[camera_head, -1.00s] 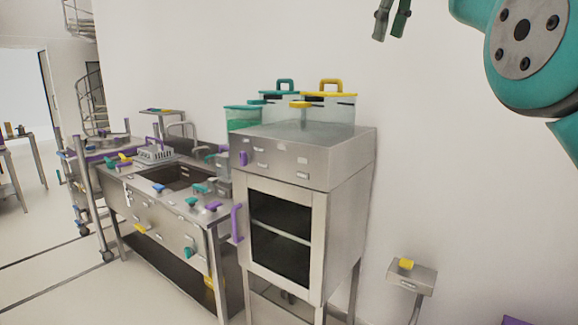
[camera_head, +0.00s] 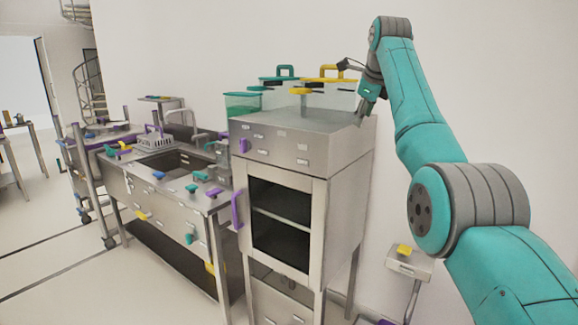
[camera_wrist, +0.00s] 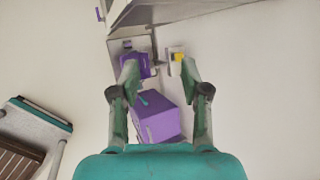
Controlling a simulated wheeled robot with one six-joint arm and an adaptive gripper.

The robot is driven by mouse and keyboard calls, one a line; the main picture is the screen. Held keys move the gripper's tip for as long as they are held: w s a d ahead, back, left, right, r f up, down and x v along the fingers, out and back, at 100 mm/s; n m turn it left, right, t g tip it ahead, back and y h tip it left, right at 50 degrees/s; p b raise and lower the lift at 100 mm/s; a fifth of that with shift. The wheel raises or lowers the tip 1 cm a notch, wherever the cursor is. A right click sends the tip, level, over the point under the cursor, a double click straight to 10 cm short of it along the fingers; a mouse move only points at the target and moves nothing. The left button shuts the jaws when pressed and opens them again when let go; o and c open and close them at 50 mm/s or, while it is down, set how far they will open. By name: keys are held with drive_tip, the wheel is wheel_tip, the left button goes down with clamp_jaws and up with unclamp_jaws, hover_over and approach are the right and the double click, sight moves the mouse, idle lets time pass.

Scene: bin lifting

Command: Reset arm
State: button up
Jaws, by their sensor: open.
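My gripper (camera_head: 362,112) hangs from my teal arm at the right of the head view, fingers pointing down by the right edge of the steel cabinet top. In the wrist view my gripper (camera_wrist: 158,75) has its two fingers spread apart with nothing held between them. Purple boxes (camera_wrist: 158,118) show below and beyond the fingers, apart from them as far as I can tell. My arm reaches up from the lower right and bends down at its top.
A steel cabinet (camera_head: 262,160) with a dark window carries clear bins (camera_head: 341,100) with teal and yellow handles. A sink counter (camera_head: 178,205) stands left of it. A small stand with a yellow item (camera_head: 403,250) is at lower right. Floor at left is free.

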wheel_tip(320, 180, down, 38)
drive_tip(key=w+n+t, duration=0.2)
drive_tip(key=w+n, duration=0.1)
drive_tip(key=n, duration=0.3)
drive_tip(key=s+a+f+n+t, duration=0.1)
drive_tip(key=s+f+n, duration=0.2)
drive_tip(key=s+f, duration=0.95)
drive_tip(key=s+f+n+t, duration=0.1)
drive_tip(key=s+f+n, duration=0.2)
drive_tip(key=s+f, duration=0.95)
drive_tip(key=s+f+n+t, duration=0.1)
drive_tip(key=s+f+n, duration=0.25)
drive_tip(key=s, duration=1.05)
drive_tip(key=s+f+n+t, duration=0.1)
drive_tip(key=s+f+n, duration=0.3)
drive_tip(key=s, duration=1.1)
drive_tip(key=s+r+n+t, duration=0.1)
drive_tip(key=s+r+n, duration=0.2)
drive_tip(key=s+r, duration=0.7)
drive_tip(key=s+r+n+t, duration=0.1)
drive_tip(key=s+r+n, duration=0.2)
drive_tip(key=s+r, duration=0.7)
drive_tip(key=a+f+v, duration=0.1)
drive_tip(key=v, duration=0.4)
drive_tip(key=shift+s, duration=0.55)
